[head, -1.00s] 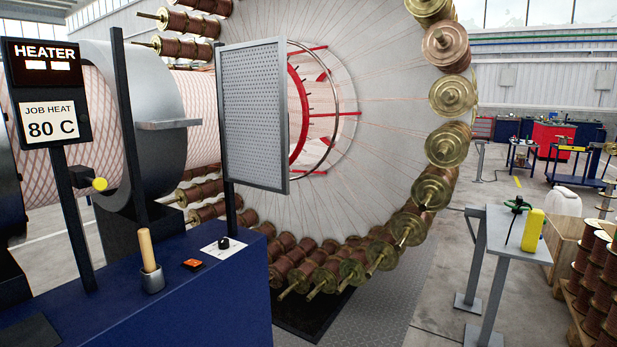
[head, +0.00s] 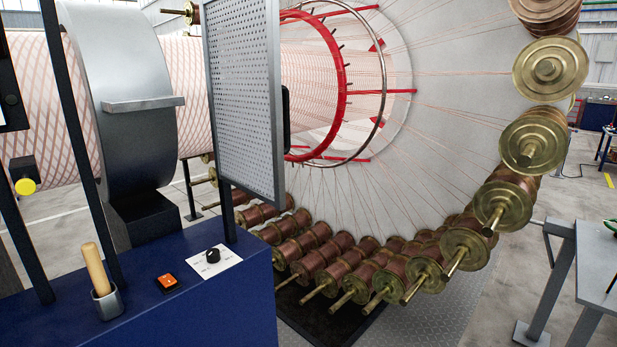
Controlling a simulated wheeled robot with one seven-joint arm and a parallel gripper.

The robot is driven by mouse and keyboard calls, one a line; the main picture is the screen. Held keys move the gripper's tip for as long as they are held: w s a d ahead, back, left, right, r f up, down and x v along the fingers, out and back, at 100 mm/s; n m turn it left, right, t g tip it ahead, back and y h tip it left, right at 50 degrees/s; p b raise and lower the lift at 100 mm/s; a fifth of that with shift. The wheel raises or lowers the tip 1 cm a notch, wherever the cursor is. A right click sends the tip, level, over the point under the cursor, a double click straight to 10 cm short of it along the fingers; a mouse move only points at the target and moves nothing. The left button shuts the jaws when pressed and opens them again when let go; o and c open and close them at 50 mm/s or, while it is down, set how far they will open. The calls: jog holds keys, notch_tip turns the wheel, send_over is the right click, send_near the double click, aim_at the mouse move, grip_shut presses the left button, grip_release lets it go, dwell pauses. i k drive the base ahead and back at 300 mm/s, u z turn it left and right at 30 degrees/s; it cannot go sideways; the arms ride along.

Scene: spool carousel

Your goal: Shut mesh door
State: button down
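The mesh door (head: 240,92) is a perforated light grey panel in a grey frame, at the upper middle of the head view. It stands upright, turned at an angle to me, at the right end of the blue console. A dark piece (head: 286,118), possibly a handle, shows at its right edge. The door stands in front of part of the carousel and does not cover the spools at right and below. My gripper is not in view.
The blue console (head: 190,315) fills the lower left, with a wooden-handled lever (head: 93,268), an orange switch (head: 167,282) and a black knob (head: 212,256). The spool carousel (head: 450,90) stands behind. A grey table (head: 597,262) is at right. Floor plates (head: 440,290) between look clear.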

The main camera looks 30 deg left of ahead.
aim_at(269, 187)
jog(key=i, duration=1.15)
jog(key=u, duration=2.05)
